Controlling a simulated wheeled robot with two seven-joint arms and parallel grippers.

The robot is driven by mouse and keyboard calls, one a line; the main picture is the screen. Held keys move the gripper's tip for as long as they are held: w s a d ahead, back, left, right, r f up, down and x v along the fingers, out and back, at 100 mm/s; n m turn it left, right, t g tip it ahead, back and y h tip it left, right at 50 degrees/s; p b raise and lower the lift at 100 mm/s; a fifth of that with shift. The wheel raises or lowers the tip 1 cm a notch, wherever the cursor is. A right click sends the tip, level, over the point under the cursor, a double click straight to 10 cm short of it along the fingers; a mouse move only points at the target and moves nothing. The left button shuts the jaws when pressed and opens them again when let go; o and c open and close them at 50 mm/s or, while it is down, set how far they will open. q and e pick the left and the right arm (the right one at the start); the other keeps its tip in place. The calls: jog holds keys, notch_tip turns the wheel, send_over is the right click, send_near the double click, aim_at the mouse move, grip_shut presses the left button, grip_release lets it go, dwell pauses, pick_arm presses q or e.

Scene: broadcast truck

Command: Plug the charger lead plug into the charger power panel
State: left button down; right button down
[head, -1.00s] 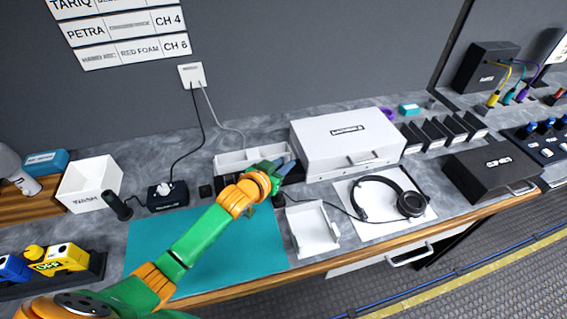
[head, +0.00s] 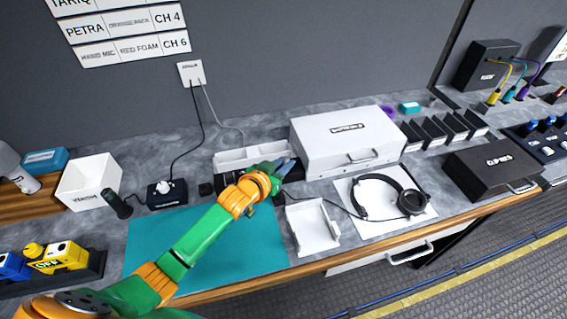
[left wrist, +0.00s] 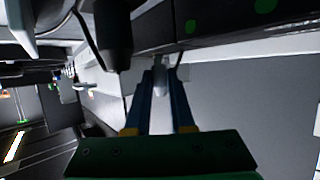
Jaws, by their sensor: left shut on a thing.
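My left gripper (head: 285,166) is at the dark charger unit (head: 293,174), between the white tray and the white case. In the left wrist view, its two blue fingers (left wrist: 160,80) are shut on a small grey plug (left wrist: 160,72), which I take for the charger lead plug. The plug's tip points at a dark face with green lights (left wrist: 225,22), close to its lower edge. I cannot tell whether it touches or is inserted. In the head view the gripper hides the plug and much of the unit. I cannot clearly identify the power panel. My right gripper is not in view.
A white case (head: 345,140) stands right of the gripper and an open white tray (head: 235,160) behind it. A white holder (head: 312,228) and headphones (head: 410,203) lie in front to the right. A dark cylinder (left wrist: 113,40) hangs near the fingers in the wrist view.

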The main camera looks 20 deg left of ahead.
pick_arm(q)
jog(key=shift+f+b, duration=0.55)
jog(key=shift+f, duration=0.25)
jog(key=c, duration=0.7)
grip_release()
jog(key=shift+r, duration=0.1)
jog(key=v, duration=0.7)
jog(key=shift+s, duration=0.1)
